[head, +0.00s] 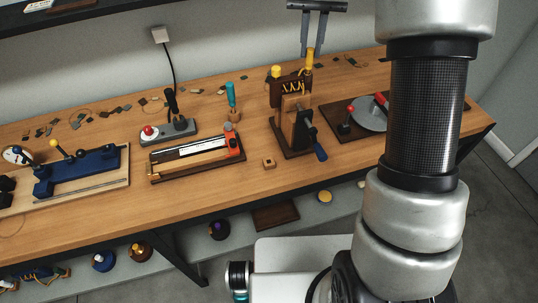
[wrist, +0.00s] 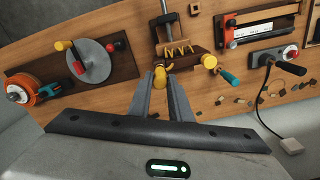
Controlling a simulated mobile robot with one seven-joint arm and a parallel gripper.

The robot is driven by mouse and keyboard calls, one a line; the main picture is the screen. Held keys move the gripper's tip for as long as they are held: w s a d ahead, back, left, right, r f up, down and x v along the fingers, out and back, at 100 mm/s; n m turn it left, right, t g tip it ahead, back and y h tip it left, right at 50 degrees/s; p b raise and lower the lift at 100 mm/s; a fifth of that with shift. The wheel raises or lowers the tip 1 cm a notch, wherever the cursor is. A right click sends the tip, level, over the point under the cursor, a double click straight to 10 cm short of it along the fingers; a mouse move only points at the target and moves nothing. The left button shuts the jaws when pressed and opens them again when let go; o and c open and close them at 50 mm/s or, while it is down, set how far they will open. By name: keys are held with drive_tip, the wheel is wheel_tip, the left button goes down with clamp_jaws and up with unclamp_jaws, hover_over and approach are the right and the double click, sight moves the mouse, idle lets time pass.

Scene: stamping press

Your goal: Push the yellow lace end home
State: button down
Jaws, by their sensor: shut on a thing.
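The yellow lace (head: 292,87) runs in zigzags across a dark upright block on the wooden stand. It also shows in the wrist view (wrist: 178,50). A tall yellow piece (head: 309,61), seemingly the lace end, stands at the right of that block. In the wrist view this yellow piece (wrist: 160,76) lies between the fingertips. My gripper (head: 312,50) comes down from above and is shut on it; the fingers also show in the wrist view (wrist: 161,86). The lower tip and any hole under it are hidden. A second yellow knob (head: 276,72) stands at the block's left.
A grey disc (head: 369,115) with a red handle is on a board to the right, partly behind my arm. A turquoise-handled tool (head: 231,95) stands left. A small wooden block (head: 269,163) lies in front.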

drive_tip(key=shift+f+b, duration=0.35)
drive_tip(key=shift+f, duration=0.35)
drive_tip(key=c, duration=1.5)
unclamp_jaws()
drive_tip(key=shift+c, duration=0.2)
wheel_tip(320, 180, up, 17)
drive_tip(key=p, duration=0.2)
drive_tip(key=shift+r, duration=0.15)
